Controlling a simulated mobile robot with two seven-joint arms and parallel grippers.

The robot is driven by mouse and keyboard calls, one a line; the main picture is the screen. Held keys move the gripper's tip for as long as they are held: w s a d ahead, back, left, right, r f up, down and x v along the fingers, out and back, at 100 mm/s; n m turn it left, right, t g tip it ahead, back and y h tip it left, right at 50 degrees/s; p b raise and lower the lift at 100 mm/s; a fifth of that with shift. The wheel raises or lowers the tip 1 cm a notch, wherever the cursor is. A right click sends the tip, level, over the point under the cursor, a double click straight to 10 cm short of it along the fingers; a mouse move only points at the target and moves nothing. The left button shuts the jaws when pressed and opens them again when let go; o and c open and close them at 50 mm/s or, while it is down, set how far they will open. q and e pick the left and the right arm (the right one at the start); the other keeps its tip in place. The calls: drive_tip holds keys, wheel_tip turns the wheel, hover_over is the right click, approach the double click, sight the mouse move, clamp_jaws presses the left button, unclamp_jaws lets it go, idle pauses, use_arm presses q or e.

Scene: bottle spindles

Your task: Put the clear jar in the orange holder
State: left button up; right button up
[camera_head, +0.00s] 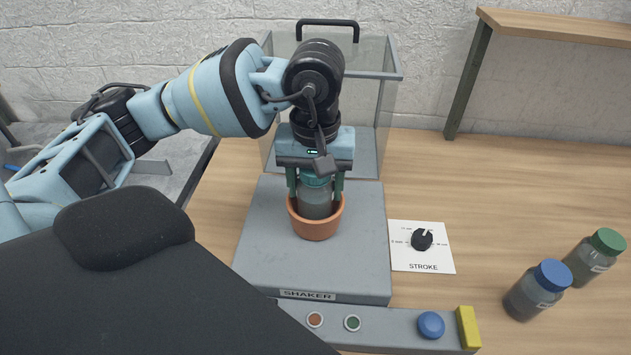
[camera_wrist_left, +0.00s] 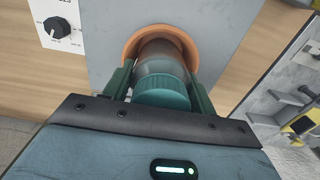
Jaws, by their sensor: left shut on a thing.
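The clear jar (camera_head: 315,197) has a teal lid and stands upright with its lower part inside the orange holder (camera_head: 316,227) on the shaker plate. My left gripper (camera_head: 315,185) points down with its two green fingers on either side of the jar, shut on it near the lid. In the left wrist view the jar's teal lid (camera_wrist_left: 162,94) sits between the fingers, and the orange rim of the holder (camera_wrist_left: 160,32) curves around the jar. The jar's base is hidden inside the holder. My right gripper is not in view.
The grey shaker plate (camera_head: 260,258) has a clear-walled guard (camera_head: 385,75) behind it. A STROKE dial (camera_head: 422,239) lies to its right. A blue-capped jar (camera_head: 538,290) and a green-capped jar (camera_head: 595,257) stand at the right. A button panel (camera_head: 385,325) runs along the front.

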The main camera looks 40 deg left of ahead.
use_arm(q)
drive_tip(key=o, duration=1.2)
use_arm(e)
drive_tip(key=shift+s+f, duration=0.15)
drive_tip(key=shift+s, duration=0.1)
use_arm(q)
drive_tip(key=shift+r, duration=0.2)
wheel_tip(320, 180, up, 12)
drive_tip(key=shift+f+p, duration=0.25)
drive_tip(key=shift+p, duration=0.3)
drive_tip(key=shift+r, duration=0.15)
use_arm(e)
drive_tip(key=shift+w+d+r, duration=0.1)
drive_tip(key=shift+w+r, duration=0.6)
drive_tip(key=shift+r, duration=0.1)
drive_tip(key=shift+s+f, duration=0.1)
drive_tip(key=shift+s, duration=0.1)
